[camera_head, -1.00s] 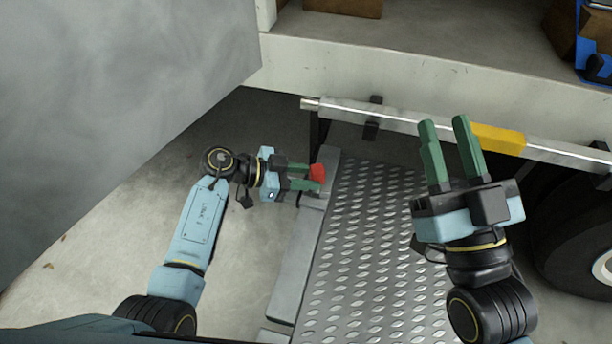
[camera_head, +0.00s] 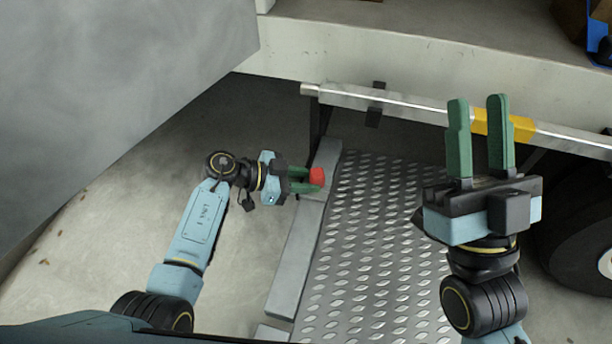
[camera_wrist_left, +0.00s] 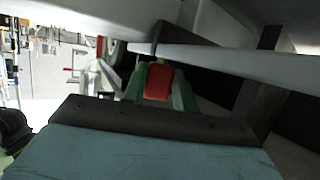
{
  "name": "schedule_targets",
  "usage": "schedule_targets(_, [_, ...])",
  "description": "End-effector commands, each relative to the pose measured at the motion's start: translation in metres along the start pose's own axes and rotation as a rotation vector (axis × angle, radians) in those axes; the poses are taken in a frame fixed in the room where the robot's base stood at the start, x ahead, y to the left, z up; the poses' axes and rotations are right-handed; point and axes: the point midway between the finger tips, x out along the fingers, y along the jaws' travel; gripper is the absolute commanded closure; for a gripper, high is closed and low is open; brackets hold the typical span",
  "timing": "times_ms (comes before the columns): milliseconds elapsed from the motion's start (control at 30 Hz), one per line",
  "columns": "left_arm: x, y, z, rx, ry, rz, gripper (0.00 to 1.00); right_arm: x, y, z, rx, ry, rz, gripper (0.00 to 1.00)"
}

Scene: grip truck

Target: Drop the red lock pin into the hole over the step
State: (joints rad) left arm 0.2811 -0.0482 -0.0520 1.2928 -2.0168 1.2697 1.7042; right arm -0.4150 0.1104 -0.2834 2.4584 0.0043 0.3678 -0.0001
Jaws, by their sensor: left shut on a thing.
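The red lock pin (camera_head: 317,176) is between the green fingers of my left gripper (camera_head: 303,181), which is shut on it. In the left wrist view the red pin (camera_wrist_left: 158,82) shows upright between the two green fingertips. The pin is over the left edge of the metal step (camera_head: 365,250), near its far left corner. The hole is not visible; the pin and fingers may hide it. My right gripper (camera_head: 478,135) is open and empty, fingers pointing up in the picture, over the right side of the step near the rail.
A silver rail (camera_head: 400,107) with a yellow section (camera_head: 525,130) runs behind the step under the truck bed (camera_head: 420,75). A large grey panel (camera_head: 130,80) fills the upper left. A black wheel (camera_head: 575,235) stands at the right. Bare floor lies left of the step.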

Motion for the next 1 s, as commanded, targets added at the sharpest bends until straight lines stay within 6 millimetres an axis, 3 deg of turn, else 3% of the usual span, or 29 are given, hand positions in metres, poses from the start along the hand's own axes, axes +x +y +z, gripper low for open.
schedule_targets(933, [0.0026,-0.0005,0.0069,0.001,0.000,-0.001,0.99,0.0004,-0.0001,-0.0007,0.001,0.006,0.000,0.67])
schedule_targets(967, [0.0027,-0.0005,0.0071,0.001,0.000,-0.001,0.70,0.0004,-0.0001,-0.0008,0.001,0.006,0.000,0.67])
schedule_targets(1000, [0.0027,-0.0004,0.0070,0.001,0.000,-0.001,0.65,0.0005,-0.0001,-0.0008,0.001,0.007,0.000,0.67])
